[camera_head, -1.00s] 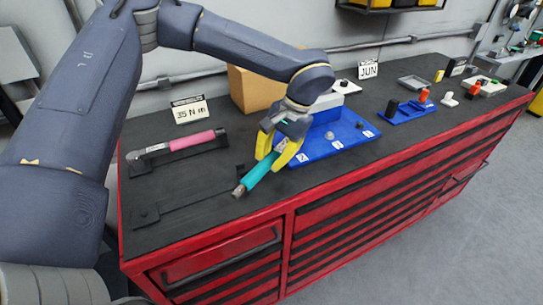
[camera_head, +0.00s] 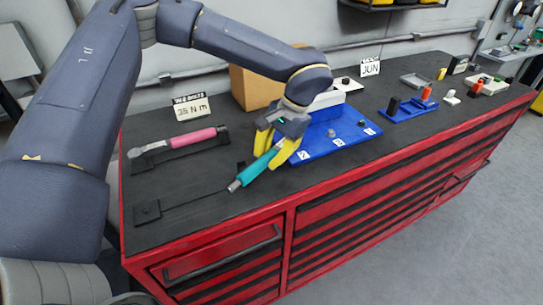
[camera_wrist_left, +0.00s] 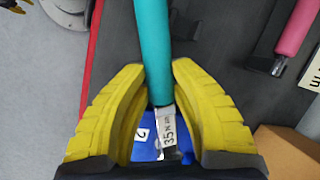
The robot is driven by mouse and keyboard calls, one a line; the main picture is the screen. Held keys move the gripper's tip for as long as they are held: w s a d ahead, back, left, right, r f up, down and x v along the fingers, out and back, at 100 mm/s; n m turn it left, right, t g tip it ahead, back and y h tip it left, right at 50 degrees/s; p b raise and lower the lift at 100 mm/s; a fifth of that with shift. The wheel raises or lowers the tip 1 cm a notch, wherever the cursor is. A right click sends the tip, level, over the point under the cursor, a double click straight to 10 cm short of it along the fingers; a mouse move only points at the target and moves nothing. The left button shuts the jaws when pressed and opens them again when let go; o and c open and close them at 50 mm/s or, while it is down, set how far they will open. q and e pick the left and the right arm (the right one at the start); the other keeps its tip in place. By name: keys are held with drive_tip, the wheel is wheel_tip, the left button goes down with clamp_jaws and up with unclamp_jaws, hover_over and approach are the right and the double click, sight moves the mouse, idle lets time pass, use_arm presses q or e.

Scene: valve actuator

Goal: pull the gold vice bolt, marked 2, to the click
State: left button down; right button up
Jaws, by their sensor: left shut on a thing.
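A teal-handled torque wrench (camera_head: 257,167) is held in my left gripper (camera_head: 276,149), whose yellow fingers close on both sides of its handle. Its handle end points to the front left, over the bench top. In the left wrist view the teal handle (camera_wrist_left: 154,45) runs between the fingers (camera_wrist_left: 158,84), and its metal neck reads 35 Nm. The blue vice plate (camera_head: 318,147) has several white number labels; one reading 2 (camera_wrist_left: 143,134) shows beside the wrench neck. The wrench head and any bolt under it are hidden by the gripper. My right gripper is out of view.
A pink-handled wrench (camera_head: 190,139) lies in a black holder at the left. A smaller blue fixture (camera_head: 408,108) stands to the right.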

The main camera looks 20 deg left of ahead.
use_arm(q)
drive_tip(key=shift+w+a+m, duration=0.2)
drive_tip(key=shift+a+m, duration=0.1)
drive_tip(key=shift+a, duration=0.05)
drive_tip(key=shift+a+r, duration=0.2)
drive_tip(key=shift+r, duration=0.15)
drive_tip(key=shift+r, duration=0.1)
drive_tip(key=shift+d+r, duration=0.2)
drive_tip(key=shift+r, duration=1.9)
